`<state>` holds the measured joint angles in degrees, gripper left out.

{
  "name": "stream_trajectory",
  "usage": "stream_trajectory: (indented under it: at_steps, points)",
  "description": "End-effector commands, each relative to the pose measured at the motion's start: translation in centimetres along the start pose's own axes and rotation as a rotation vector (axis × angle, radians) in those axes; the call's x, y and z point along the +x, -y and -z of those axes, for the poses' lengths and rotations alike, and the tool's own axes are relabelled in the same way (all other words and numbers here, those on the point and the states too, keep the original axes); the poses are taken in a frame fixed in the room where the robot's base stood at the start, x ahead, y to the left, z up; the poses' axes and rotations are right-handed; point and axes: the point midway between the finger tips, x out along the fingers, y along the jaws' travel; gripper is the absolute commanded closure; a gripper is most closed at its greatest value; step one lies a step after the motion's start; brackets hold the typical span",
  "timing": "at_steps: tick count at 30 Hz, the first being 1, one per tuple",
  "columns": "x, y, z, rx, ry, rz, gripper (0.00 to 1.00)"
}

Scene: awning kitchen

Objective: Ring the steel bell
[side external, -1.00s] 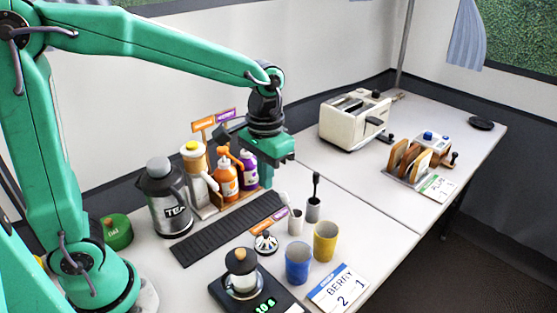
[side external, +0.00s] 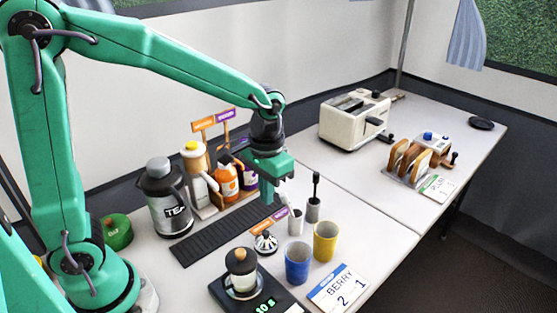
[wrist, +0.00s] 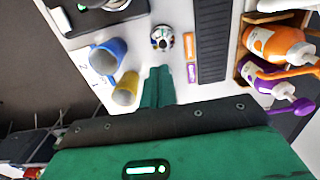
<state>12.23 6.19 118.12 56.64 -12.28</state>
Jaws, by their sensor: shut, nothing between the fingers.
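The steel bell (side external: 265,242) is a small silver dome standing upright on the counter, between the black slatted mat and the blue cup. In the wrist view the bell (wrist: 162,38) lies just beyond my fingertips, near the top middle. My gripper (side external: 268,198) points down above the counter, behind the bell and higher than it. Its green fingers are together and empty; in the wrist view the fingers (wrist: 158,75) show side by side. There is a gap between them and the bell.
A blue cup (side external: 298,263) and a yellow cup (side external: 326,241) stand right of the bell. A scale (side external: 268,298) holding a lidded jar is in front. Sauce bottles (side external: 227,182) and a tea flask (side external: 165,203) stand behind. White and grey holders (side external: 296,222) are close by.

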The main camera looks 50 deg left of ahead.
Motion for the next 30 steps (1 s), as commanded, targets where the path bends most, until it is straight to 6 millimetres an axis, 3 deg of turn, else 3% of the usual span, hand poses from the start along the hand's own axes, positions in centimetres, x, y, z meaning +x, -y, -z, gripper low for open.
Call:
stream_trajectory:
  at_steps: [16, 22, 30]
  points:
    - [8.2, 0.4, -0.1, -0.001, 0.003, 0.001, 1.0]
    - [9.5, 0.4, 0.0, -0.001, 0.002, 0.0, 1.0]
    - [9.9, 0.4, 0.0, -0.001, -0.001, 0.0, 1.0]
